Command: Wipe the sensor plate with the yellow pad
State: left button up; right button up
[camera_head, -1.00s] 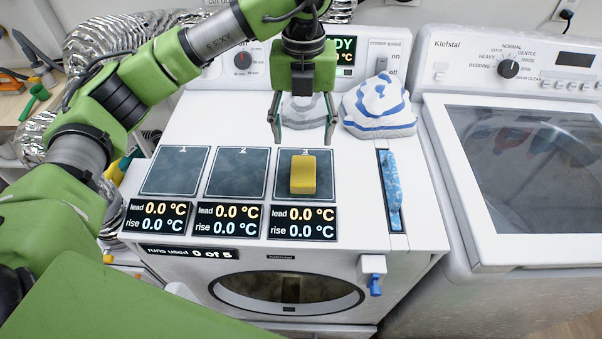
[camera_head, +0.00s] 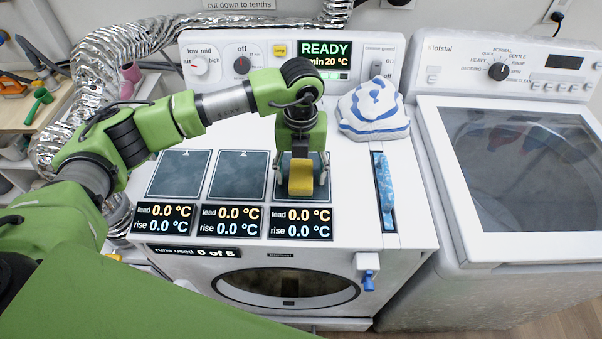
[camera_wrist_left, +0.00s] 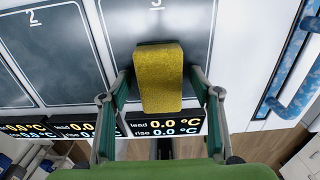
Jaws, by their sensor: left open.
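The yellow pad (camera_head: 301,180) rests on the rightmost of three dark sensor plates, plate 3 (camera_head: 318,163). It also shows in the left wrist view (camera_wrist_left: 159,80), with plate 3 (camera_wrist_left: 180,20) around it. My left gripper (camera_head: 301,181) is open above plate 3, its fingers on either side of the pad. In the left wrist view the fingers (camera_wrist_left: 160,95) stand left and right of the pad, with small gaps on both sides. Plate 2 (camera_head: 238,178) and plate 1 (camera_head: 180,175) lie to the left, bare. My right gripper is not in view.
Lead and rise displays (camera_head: 302,221) sit in front of the plates, all reading 0.0 °C. A blue-striped white cloth (camera_head: 373,110) lies behind on the right. A blue handle (camera_head: 385,190) in a slot is right of plate 3. The panel display (camera_head: 325,52) reads READY.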

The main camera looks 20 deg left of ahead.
pick_arm(q)
jog(key=c, duration=1)
jog(key=shift+r, duration=0.55)
jog(key=s+d+r+b, duration=0.1)
jog(key=s+r+b, duration=0.1)
jog(key=s+r, duration=0.2)
jog(key=s+d+r+b, duration=0.2)
jog(key=s+r, duration=0.2)
jog(key=s+d+r+b, duration=0.1)
jog(key=s+d+r, duration=0.1)
jog(key=s+r, duration=0.2)
jog(key=shift+s+b, duration=0.4)
jog(key=shift+s, duration=0.15)
jog(key=shift+f, duration=0.1)
jog(key=shift+c, duration=1)
